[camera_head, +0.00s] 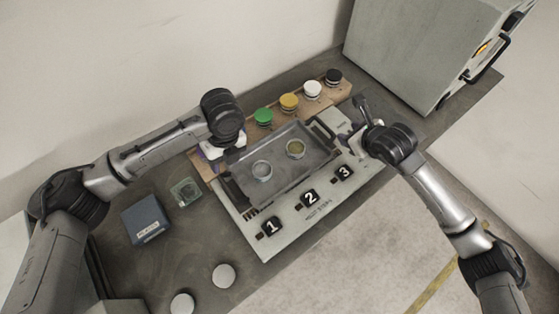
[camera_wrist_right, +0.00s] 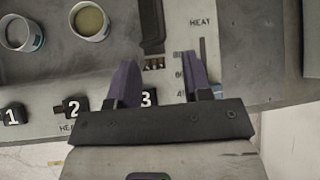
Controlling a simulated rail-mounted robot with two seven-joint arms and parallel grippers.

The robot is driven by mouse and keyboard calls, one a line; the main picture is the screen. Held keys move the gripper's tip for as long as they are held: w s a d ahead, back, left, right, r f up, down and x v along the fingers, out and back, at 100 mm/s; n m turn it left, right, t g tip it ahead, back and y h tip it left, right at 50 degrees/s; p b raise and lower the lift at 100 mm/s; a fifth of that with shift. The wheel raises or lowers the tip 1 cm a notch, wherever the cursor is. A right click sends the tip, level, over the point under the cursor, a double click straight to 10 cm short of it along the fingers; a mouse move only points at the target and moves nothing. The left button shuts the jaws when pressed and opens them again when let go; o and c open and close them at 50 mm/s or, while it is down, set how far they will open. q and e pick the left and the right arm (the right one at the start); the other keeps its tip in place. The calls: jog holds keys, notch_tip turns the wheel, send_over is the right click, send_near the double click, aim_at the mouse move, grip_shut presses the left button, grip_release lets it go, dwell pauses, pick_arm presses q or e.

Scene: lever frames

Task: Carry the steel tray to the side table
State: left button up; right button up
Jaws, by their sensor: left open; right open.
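The steel tray (camera_head: 285,174) lies on a grey control plate and holds two small cups, one greyish (camera_head: 262,170) and one with yellowish contents (camera_head: 296,149). A dark handle (camera_head: 322,130) shows at its right end. My left gripper (camera_head: 230,157) is open at the tray's left end; its fingers are mostly hidden. My right gripper (camera_head: 358,126) is open, right of the tray's right end. In the right wrist view its purple fingers (camera_wrist_right: 160,80) are apart and empty, with the dark handle (camera_wrist_right: 151,25) ahead of them. I cannot identify the side table.
Number blocks 1, 2 and 3 (camera_head: 309,199) line the plate's front edge. A large grey cabinet (camera_head: 420,45) is at the back right.

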aim_at(224, 183)
pick_arm(q)
jog(key=x, duration=1.3)
jog(key=shift+f, duration=0.4)
pick_arm(e)
jog(key=x, duration=1.3)
jog(key=shift+w+a+f, duration=0.2)
jog(key=shift+w+f, duration=0.05)
pick_arm(q)
grip_shut()
pick_arm(e)
grip_shut()
jog(key=shift+r, duration=0.1)
